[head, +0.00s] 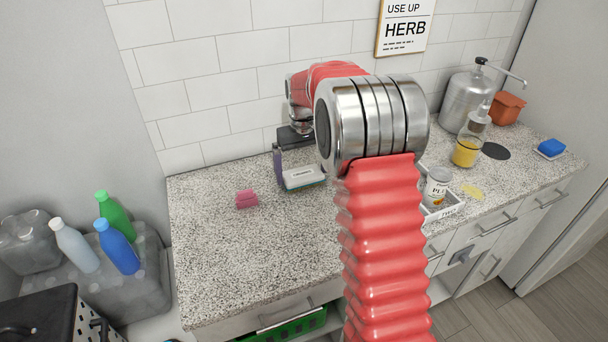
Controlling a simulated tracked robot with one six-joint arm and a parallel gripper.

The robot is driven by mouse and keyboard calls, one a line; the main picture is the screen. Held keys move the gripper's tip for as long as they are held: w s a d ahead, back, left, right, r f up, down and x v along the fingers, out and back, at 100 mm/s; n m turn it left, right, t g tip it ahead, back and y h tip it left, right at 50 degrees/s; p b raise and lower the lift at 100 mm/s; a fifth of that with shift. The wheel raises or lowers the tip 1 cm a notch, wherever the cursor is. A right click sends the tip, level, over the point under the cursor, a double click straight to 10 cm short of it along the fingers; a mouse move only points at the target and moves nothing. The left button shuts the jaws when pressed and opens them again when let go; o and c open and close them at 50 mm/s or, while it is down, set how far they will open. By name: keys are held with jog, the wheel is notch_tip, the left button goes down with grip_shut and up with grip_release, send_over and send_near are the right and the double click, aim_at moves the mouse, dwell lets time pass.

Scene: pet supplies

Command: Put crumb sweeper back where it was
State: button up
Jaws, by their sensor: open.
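A small white block with a green lower edge and dark lettering on its front, which looks like the crumb sweeper (304,178), is on the speckled worktop (260,250) left of the middle. My gripper (298,166) is at it, with one finger showing along its left side. The other finger is hidden behind my arm or the sweeper. The jaws are open. I cannot tell whether a finger touches the sweeper.
A pink sponge-like piece (246,199) lies left of the sweeper. Right of my arm stand a labelled can (436,187) in a white tray (440,213), a yellow jar (467,151) and a metal dispenser (470,100). The front left worktop is clear.

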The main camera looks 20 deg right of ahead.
aim_at(302, 176)
notch_tip(302, 176, up, 10)
dwell(0.4)
jog(key=shift+s, duration=0.1)
jog(key=s+a+r+t, duration=0.1)
jog(key=s+a+r, duration=0.3)
jog(key=s, duration=0.5)
jog(key=s+a+r+t, duration=0.2)
jog(key=s+a+r, duration=0.2)
jog(key=s, duration=0.4)
jog(key=s+a+f+t, duration=0.1)
jog(key=s+a+f, duration=0.1)
jog(key=s, duration=0.6)
jog(key=s+a+f+t, duration=0.1)
jog(key=s+a+f, duration=0.1)
jog(key=s, duration=0.6)
jog(key=shift+s+a+f, duration=0.2)
jog(key=shift+a+f, duration=0.05)
jog(key=shift+f, duration=0.35)
